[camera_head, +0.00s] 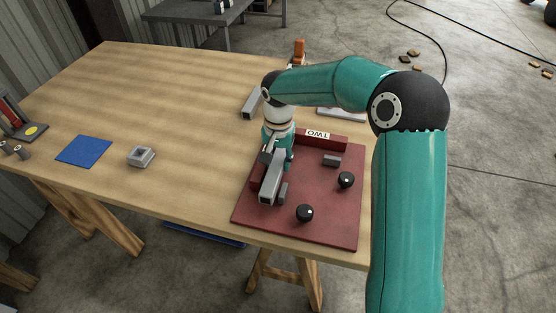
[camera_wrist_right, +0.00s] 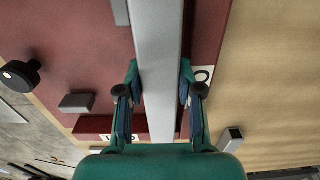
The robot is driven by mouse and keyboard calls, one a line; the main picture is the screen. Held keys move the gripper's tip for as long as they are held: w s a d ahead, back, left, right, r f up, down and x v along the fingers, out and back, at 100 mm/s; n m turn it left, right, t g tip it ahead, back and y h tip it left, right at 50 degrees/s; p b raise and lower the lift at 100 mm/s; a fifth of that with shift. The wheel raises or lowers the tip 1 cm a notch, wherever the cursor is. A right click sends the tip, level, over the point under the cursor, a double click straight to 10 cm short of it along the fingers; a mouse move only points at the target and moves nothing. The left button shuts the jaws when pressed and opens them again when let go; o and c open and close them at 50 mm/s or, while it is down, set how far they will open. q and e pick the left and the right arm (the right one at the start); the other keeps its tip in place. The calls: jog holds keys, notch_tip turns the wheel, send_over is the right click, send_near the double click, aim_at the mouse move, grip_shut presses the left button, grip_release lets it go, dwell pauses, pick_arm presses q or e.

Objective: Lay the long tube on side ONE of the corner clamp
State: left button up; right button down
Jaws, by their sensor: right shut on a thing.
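The long tube (camera_head: 270,187) is a grey square bar, and it fills the middle of the right wrist view (camera_wrist_right: 158,45). My right gripper (camera_head: 276,160) is shut on it, with one finger on each flank (camera_wrist_right: 159,85). The tube runs along the left fence of the corner clamp (camera_head: 325,210), a dark red board with two raised fences. I cannot tell whether the tube touches the board. The back fence reads TWO (camera_head: 318,134). The left fence is mostly hidden; part of its label (camera_wrist_right: 203,75) shows in the right wrist view. My left gripper is not in view.
Two black knobs (camera_head: 346,180) (camera_head: 304,213) and small grey blocks stand on the board. Another grey tube (camera_head: 252,102) lies behind the clamp. A grey square fitting (camera_head: 141,156) and a blue mat (camera_head: 84,151) lie at the left. The table's middle is clear.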

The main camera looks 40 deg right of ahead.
aim_at(277, 159)
jog(key=shift+a+f, duration=0.3)
jog(key=shift+f, duration=0.25)
jog(key=c, duration=1)
grip_release()
jog(key=shift+w, duration=0.1)
jog(key=shift+c, duration=0.2)
jog(key=o, duration=0.4)
jog(key=shift+w, duration=0.1)
jog(key=shift+c, duration=0.2)
jog(key=shift+r, duration=0.1)
jog(key=shift+d, duration=0.15)
jog(key=shift+r, duration=0.3)
notch_tip(277, 159, up, 12)
jog(key=shift+f, duration=0.25)
jog(key=shift+f, duration=0.1)
